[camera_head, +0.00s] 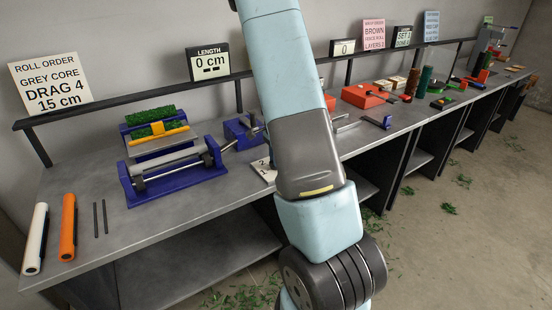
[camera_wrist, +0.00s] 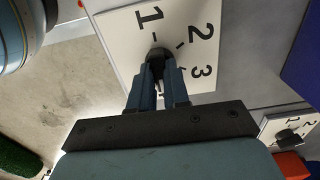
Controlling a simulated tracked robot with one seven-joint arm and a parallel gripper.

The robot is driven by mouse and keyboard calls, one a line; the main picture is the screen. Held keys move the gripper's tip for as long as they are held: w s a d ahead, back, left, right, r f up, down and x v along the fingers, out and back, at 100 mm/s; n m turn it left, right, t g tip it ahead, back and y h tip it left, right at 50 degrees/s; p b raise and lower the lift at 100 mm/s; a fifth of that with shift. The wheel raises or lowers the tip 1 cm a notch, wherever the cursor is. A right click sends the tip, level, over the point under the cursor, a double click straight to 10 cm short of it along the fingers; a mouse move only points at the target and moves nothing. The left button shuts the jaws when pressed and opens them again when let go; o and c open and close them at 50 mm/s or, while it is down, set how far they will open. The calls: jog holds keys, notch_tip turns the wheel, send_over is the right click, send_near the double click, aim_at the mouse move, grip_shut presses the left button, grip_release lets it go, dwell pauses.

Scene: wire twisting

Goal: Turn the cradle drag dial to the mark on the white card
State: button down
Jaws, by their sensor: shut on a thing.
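The white card (camera_head: 51,84) at the left back reads "ROLL ORDER, GREY CORE, DRAG 4, 15 cm". The blue cradle (camera_head: 174,182) with a grey roller stands on the bench. The pale drag dial plate (camera_head: 262,171) lies to its right, partly hidden behind my arm. In the wrist view the dial plate (camera_wrist: 125,40) shows 1, 2 and 3 with tick marks; no 4 shows. My gripper (camera_wrist: 160,72) is shut on the dark dial knob (camera_wrist: 157,54). The knob's pointer direction is hard to make out. The head view hides my gripper behind my arm.
A second numbered plate (camera_wrist: 272,128) with a dark knob lies at the right of the wrist view. A "LENGTH 0 cm" display (camera_head: 208,62) stands behind the bench. White (camera_head: 36,239) and orange (camera_head: 67,227) rolls lie at the front left.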

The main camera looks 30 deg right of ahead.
jog(key=shift+a+f, duration=0.1)
jog(key=c, duration=1.1)
grip_release()
notch_tip(320, 180, up, 14)
jog(key=shift+f, duration=0.1)
